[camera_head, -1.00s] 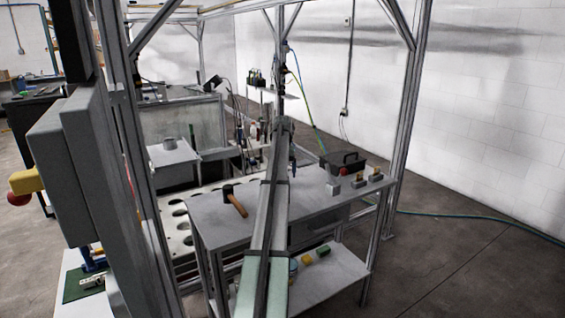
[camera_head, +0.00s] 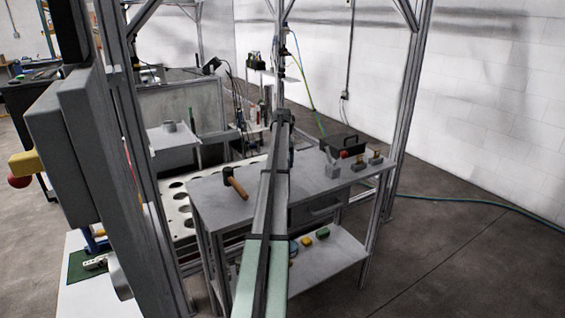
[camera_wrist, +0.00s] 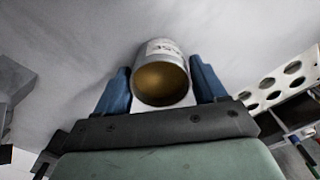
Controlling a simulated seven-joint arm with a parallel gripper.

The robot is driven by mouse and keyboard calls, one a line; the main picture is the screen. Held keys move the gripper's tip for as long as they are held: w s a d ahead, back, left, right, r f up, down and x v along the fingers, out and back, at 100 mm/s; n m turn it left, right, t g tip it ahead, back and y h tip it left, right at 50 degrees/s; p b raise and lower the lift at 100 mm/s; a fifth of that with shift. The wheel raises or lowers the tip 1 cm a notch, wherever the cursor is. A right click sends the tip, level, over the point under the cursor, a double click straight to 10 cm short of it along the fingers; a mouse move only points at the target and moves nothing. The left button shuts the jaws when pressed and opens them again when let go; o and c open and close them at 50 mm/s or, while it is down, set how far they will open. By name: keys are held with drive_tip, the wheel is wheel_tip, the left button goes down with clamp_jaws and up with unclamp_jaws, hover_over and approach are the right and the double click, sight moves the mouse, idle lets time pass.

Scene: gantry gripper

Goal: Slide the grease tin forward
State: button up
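The grease tin (camera_wrist: 162,80) is a short cylinder with a pale printed label and a brownish-gold end facing the wrist camera. In the wrist view it sits between the two blue fingers of my gripper (camera_wrist: 160,66). In the head view my arm covers most of this area, and I cannot make out the tin there. Only a bit of dark blue at the arm's far end (camera_head: 291,156) shows.
On the grey workbench (camera_head: 215,212) lie a wooden-handled hammer (camera_head: 236,187) at left and a black case (camera_head: 342,144) with grey blocks (camera_head: 359,163) at right. The lower shelf (camera_head: 335,262) holds small coloured items. A white panel with holes (camera_head: 178,222) stands left of the bench.

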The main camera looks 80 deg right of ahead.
drive_tip(key=c, duration=1.1)
drive_tip(key=shift+o, duration=0.2)
drive_tip(key=shift+s+a, duration=0.1)
drive_tip(key=shift+s+a, duration=4.15)
drive_tip(key=o, duration=1.6)
drive_tip(key=shift+c, duration=0.2)
